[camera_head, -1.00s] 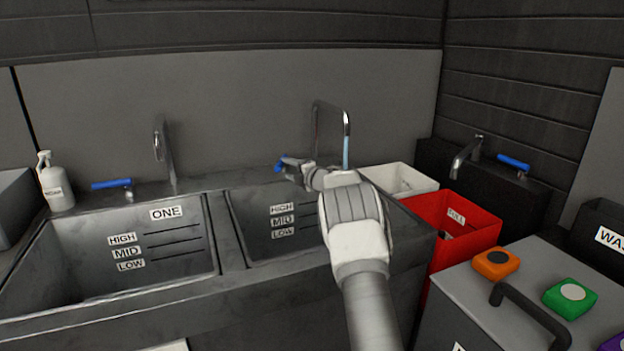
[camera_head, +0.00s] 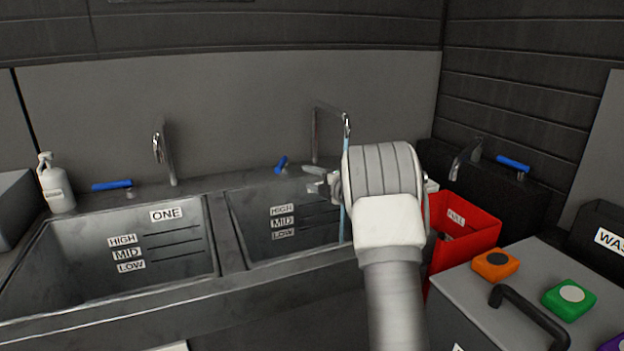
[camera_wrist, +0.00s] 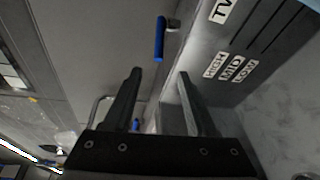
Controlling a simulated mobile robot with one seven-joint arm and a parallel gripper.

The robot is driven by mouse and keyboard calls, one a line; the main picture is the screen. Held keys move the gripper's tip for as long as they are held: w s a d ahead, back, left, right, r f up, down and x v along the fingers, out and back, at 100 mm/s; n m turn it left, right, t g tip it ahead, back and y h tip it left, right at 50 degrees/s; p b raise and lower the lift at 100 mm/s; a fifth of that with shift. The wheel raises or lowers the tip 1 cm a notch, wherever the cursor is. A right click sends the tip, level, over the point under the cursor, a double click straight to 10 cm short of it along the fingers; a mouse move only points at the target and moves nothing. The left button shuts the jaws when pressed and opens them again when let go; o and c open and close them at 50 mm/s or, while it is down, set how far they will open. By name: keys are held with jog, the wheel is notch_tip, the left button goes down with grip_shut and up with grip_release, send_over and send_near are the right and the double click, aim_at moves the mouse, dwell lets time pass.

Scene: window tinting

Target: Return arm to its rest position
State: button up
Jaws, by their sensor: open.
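My gripper (camera_head: 318,182) is in front of the right sink basin in the head view, at the left end of my arm, and points left. In the wrist view my gripper (camera_wrist: 158,90) has its two fingers apart with nothing between them. The blue tap handle (camera_head: 281,163) stands behind the fingers in the head view, apart from them. The handle (camera_wrist: 159,38) lies beyond the fingertips in the wrist view. Water runs from the right faucet (camera_head: 330,108), and my arm hides part of the stream.
The left sink basin (camera_head: 190,255), marked ONE, has a faucet (camera_head: 163,150) and a blue handle (camera_head: 112,185). A white spray bottle (camera_head: 56,187) stands at the far left. A red bin (camera_head: 480,235) is right of my arm, near orange (camera_head: 496,264) and green (camera_head: 570,297) blocks on a grey lid.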

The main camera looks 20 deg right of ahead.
dwell(0.4)
jog(key=s+r+m+h, duration=0.4)
jog(key=r+m+h, duration=0.15)
jog(key=r, duration=0.35)
jog(key=s+a+r+m+g+h, duration=0.2)
jog(key=s+a+r+m, duration=0.2)
jog(key=s+m, duration=0.5)
jog(key=s+a+f+m+g+y, duration=0.1)
jog(key=s+a+f+m+g, duration=0.3)
jog(key=s, duration=0.8)
jog(key=s+a+f+m+g+y, duration=0.15)
jog(key=s+a, duration=0.45)
jog(key=s, duration=0.6)
jog(key=s+a+f+m+g+y, duration=0.15)
jog(key=s+a+f+g, duration=0.35)
jog(key=s, duration=0.6)
notch_tip(320, 180, up, 17)
jog(key=t+p, duration=0.2)
jog(key=p, duration=1.4)
jog(key=shift+s+a+m+p, duration=0.3)
jog(key=shift+s+a+m, duration=0.05)
jog(key=shift+a+m, duration=0.1)
jog(key=shift+h, duration=0.25)
